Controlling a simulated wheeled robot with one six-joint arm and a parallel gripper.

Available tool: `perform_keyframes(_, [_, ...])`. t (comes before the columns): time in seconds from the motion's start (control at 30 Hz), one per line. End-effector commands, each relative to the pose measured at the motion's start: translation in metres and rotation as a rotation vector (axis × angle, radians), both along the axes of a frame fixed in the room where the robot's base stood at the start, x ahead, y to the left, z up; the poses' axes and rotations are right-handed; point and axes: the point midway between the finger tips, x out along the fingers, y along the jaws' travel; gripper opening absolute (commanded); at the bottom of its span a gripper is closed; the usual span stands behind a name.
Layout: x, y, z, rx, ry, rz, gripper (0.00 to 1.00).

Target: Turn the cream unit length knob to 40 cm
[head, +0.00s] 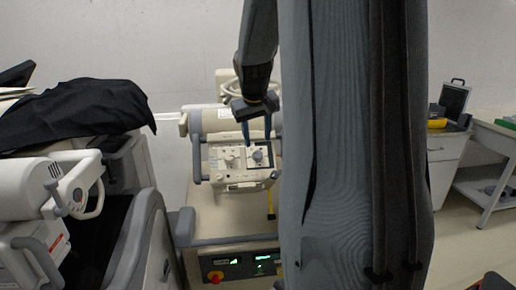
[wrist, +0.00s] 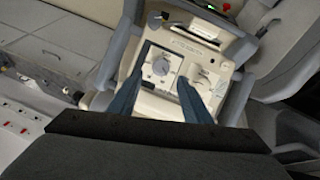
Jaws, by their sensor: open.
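The cream unit (head: 240,182) stands on a cart in the middle of the head view, with two knobs on its top panel. My gripper (head: 257,141) is open and points down above the grey knob. Contact is unclear.
Grey handles flank the unit. A cart front with a red button (head: 215,276) and green displays is below. Another cart with a black cover (head: 85,110) stands left. A white table (head: 495,140) and a cabinet stand right. My arm hides the middle right.

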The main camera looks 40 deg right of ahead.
Motion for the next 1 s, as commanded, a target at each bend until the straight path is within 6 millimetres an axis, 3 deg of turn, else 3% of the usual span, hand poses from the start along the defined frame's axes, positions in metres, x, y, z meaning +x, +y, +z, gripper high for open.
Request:
perform_keyframes(0.5, [0.019,-0.017,-0.059,0.002,0.002,0.003,0.44])
perform_keyframes(0.9, [0.022,-0.019,-0.066,0.002,0.000,0.003,0.44])
perform_keyframes(1.0, [0.022,-0.019,-0.066,0.002,0.000,0.003,0.31])
